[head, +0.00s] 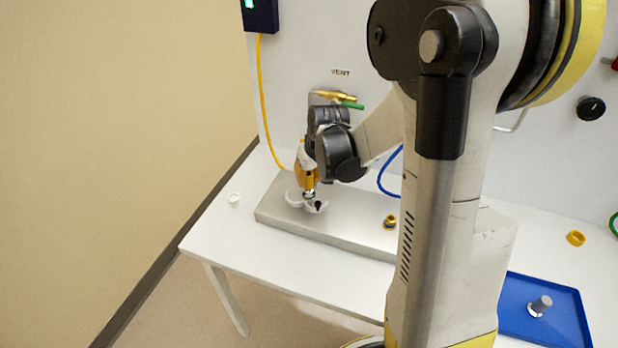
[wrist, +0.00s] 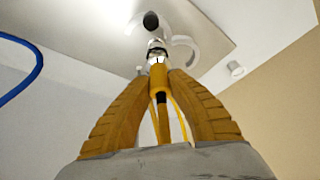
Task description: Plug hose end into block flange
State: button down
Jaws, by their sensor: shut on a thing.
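My gripper (head: 308,183) is low over the left end of the metal block (head: 345,232), pointing down. In the wrist view its yellow ribbed fingers (wrist: 159,78) are shut on the yellow hose end (wrist: 158,72), which has a metal tip. The tip points at a white open clamp (wrist: 185,52) with a black knob (wrist: 151,20), which also shows in the head view (head: 294,199). The block flange is mostly hidden behind the tip and clamp. I cannot tell whether the tip is inside it or just above it.
A yellow-ringed port (head: 390,221) sits farther right on the block. A small white cap (head: 233,199) lies left of the block. A blue tray (head: 515,308) with a metal cylinder (head: 541,303) and a yellow ring (head: 576,238) are at right. A blue hose (head: 386,180) hangs behind my arm.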

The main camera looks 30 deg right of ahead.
jog(key=shift+f+b, duration=1.1)
jog(key=shift+f, duration=0.1)
jog(key=c, duration=1.3)
grip_release()
jog(key=v, duration=1.2)
jog(key=s+a+t, duration=0.1)
jog(key=s+a, duration=0.3)
jog(key=a, duration=0.1)
jog(key=s+a+n+t+b, duration=0.1)
jog(key=s+a, duration=0.4)
jog(key=s+a+r+t, duration=0.1)
jog(key=s+a, duration=0.3)
jog(key=a, duration=0.1)
jog(key=shift+s+y+b, duration=0.25)
jog(key=shift+y+b, duration=0.05)
jog(key=shift+b, duration=0.05)
